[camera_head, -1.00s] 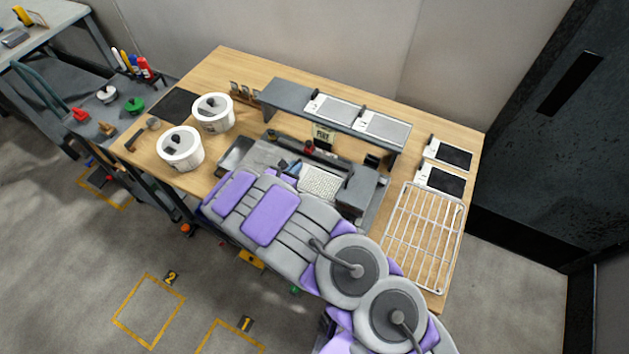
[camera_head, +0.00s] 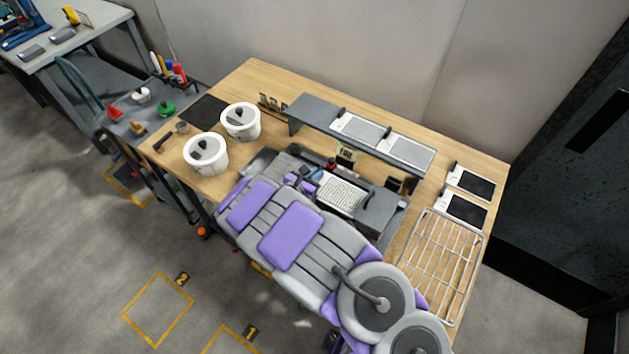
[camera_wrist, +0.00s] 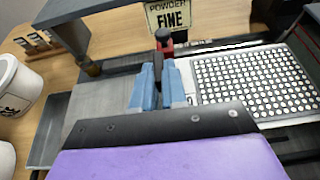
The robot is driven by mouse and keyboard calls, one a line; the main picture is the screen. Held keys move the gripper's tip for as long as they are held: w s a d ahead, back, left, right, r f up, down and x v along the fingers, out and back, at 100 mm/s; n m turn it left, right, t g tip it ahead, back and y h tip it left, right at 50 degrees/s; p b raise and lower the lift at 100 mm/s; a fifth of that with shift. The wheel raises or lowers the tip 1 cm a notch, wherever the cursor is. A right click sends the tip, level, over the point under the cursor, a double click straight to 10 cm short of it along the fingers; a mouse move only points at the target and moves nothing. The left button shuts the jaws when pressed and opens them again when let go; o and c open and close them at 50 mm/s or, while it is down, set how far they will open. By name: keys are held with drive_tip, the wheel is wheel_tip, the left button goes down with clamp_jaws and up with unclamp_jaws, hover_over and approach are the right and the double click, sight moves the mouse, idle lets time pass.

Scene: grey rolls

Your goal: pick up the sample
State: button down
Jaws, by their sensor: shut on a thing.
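My gripper (camera_wrist: 160,72) is at the centre of the wrist view, its two blue fingers close together. A small black-and-red piece (camera_wrist: 163,43) shows at the fingertips, with a dark part between the fingers; I take it to be the sample. The fingers hide its lower part, and I cannot tell whether it is clear of the surface. In the head view my gripper (camera_head: 298,180) is over the grey bench unit, mostly behind my arm. A small red spot (camera_head: 331,163) shows in front of the sign.
A sign marked "POWDER FINE" (camera_wrist: 169,16) stands just behind. A plate with rows of white dots (camera_wrist: 255,82) lies at right. Two white lidded pots (camera_head: 206,154) stand at left. A raised grey shelf (camera_head: 365,135) runs behind, and a wire rack (camera_head: 442,265) lies at right.

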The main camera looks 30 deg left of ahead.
wheel_tip(320, 180, up, 14)
drive_tip(key=p, duration=0.2)
drive_tip(key=shift+f, duration=0.15)
